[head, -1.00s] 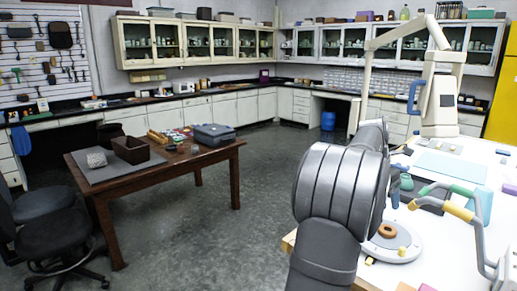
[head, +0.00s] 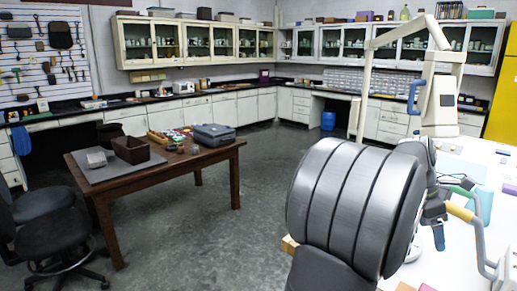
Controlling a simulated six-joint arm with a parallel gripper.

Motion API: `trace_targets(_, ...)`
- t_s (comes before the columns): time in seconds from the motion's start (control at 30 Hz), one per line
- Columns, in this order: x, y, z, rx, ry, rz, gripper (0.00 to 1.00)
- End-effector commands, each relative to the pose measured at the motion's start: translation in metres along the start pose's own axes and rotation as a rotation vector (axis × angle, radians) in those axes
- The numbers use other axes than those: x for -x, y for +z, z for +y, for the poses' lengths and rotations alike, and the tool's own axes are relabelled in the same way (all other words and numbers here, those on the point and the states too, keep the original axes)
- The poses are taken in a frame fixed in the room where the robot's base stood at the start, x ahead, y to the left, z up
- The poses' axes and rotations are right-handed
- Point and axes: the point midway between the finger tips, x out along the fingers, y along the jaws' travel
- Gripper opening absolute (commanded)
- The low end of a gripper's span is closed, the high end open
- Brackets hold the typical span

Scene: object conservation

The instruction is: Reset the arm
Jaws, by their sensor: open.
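My arm's large grey ribbed link fills the lower right of the head view, over the near edge of the white worktable (head: 461,262). My gripper (head: 436,224) shows only partly, just right of that link, as dark parts with a blue tip. It is open, and I see nothing held in it. A white round base (head: 414,251) shows only as a sliver beside the link.
A yellow curved handle (head: 461,212) stands close right of my gripper. A beige lamp-like stand (head: 440,104) rises behind. At left, a brown table (head: 219,157) holds a grey block (head: 96,157), an open brown box (head: 131,150) and a grey case (head: 213,134). The floor between is clear.

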Motion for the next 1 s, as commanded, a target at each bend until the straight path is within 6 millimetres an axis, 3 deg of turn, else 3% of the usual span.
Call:
trace_targets(0.5, -0.050, 0.050, -0.078, -0.211, -0.089, 0.000, 0.76)
trace_targets(1.0, -0.091, 0.083, -0.162, -0.400, -0.167, 0.000, 0.76)
